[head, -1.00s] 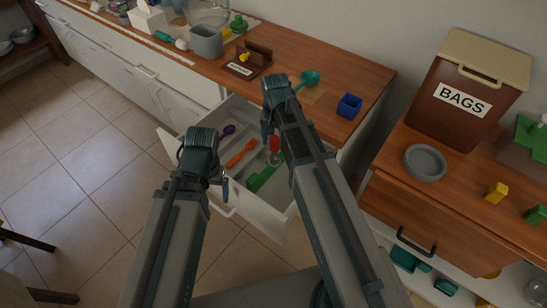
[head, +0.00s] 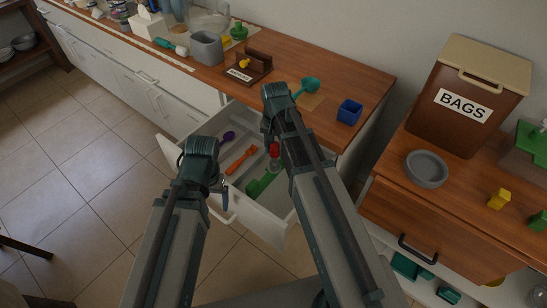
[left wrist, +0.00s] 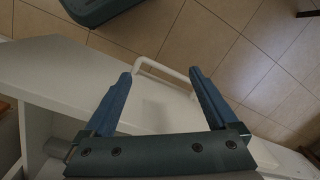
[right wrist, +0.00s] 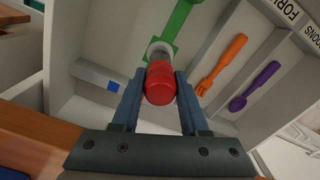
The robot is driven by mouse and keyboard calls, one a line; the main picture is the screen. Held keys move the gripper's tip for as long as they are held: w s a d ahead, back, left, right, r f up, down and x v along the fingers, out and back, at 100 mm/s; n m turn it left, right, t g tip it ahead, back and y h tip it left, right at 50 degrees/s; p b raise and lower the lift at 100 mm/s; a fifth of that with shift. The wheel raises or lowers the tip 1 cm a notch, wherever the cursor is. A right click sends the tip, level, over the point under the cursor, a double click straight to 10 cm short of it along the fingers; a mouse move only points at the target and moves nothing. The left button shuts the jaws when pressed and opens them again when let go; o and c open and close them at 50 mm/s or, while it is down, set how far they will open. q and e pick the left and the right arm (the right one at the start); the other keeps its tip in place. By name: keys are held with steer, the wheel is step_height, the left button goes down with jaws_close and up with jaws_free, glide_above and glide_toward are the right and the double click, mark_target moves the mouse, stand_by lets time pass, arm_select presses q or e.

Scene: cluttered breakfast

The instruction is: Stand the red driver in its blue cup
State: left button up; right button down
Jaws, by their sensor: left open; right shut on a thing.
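The red driver (head: 274,149) is in the open drawer area; its red handle is between the fingers of my right gripper (right wrist: 160,85) in the right wrist view. The gripper is shut on it, and a grey part shows beyond the red handle. I cannot tell whether the driver touches the drawer floor. The blue cup (head: 349,112) stands upright on the wooden counter, right of the right arm. My left gripper (left wrist: 160,76) is open and empty; the drawer's white handle (left wrist: 162,70) shows between and beyond its fingers.
The open drawer (head: 270,222) has dividers and holds an orange fork (head: 240,160), a purple spoon (head: 226,137) and a green utensil (head: 262,184). A teal scoop (head: 309,85) lies on the counter left of the cup. A brown holder (head: 250,68) stands further left.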

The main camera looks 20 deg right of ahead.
steer(key=shift+r, duration=0.15)
steer(key=shift+r+p, duration=2.4)
steer(key=shift+p, duration=0.15)
steer(key=shift+f, duration=0.1)
